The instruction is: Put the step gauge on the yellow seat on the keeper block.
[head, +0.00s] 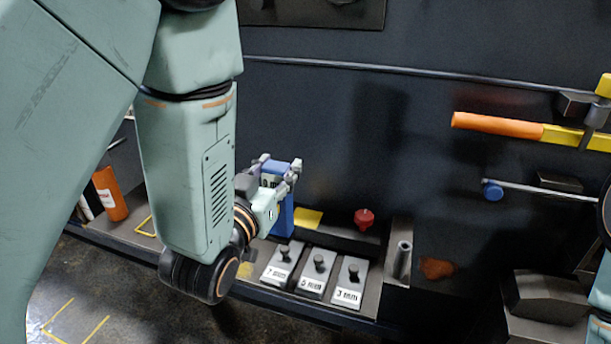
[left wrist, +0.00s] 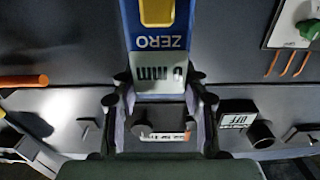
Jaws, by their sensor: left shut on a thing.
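My left gripper (head: 277,176) is shut on a blue gauge block (head: 283,216), which looks like the step gauge. It hangs upright above the shelf, left of the yellow seat (head: 307,218). In the left wrist view, the gauge (left wrist: 157,40) reads "ZERO" and "0 mm", with a yellow patch on its face, and the fingers of my left gripper (left wrist: 160,100) stand on both its sides. The yellow seat lies on the dark keeper block (head: 347,236), bare in the part that shows. My right gripper is not in view.
Grey blocks with knobs, labelled 7 mm (head: 280,264), 5 mm (head: 316,272) and 3 mm (head: 350,281), stand in front of the keeper block. A red knob (head: 364,217) and a grey cylinder (head: 402,260) are to the right.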

